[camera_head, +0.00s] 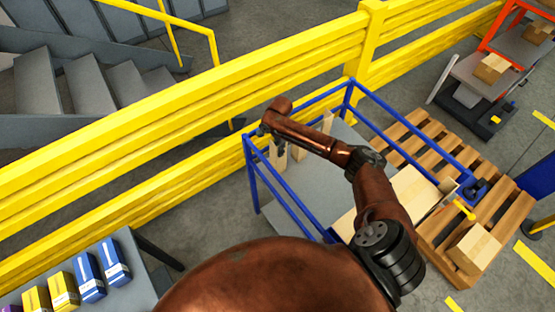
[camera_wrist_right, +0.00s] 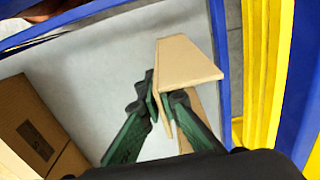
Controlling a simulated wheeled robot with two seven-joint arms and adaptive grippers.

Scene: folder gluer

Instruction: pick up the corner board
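My right gripper (camera_head: 268,136) is at the left end of the blue-framed cart in the head view, beside a tan corner board (camera_head: 278,159). In the right wrist view, the green fingers (camera_wrist_right: 163,98) stand close together on either side of one flange of the corner board (camera_wrist_right: 190,60). The gripper looks shut on that flange. The board has an angled, folded profile; part of it is hidden behind the right finger. Another tan upright piece (camera_head: 327,122) stands farther back in the cart. My left gripper is not in view.
The cart's blue rails (camera_head: 282,187) surround a grey bed (camera_head: 300,200). Cardboard boxes lie in it, one showing at left in the wrist view (camera_wrist_right: 40,125). Behind is a yellow barrier (camera_head: 190,110). A wooden pallet (camera_head: 415,140) with a box (camera_head: 472,249) is at right.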

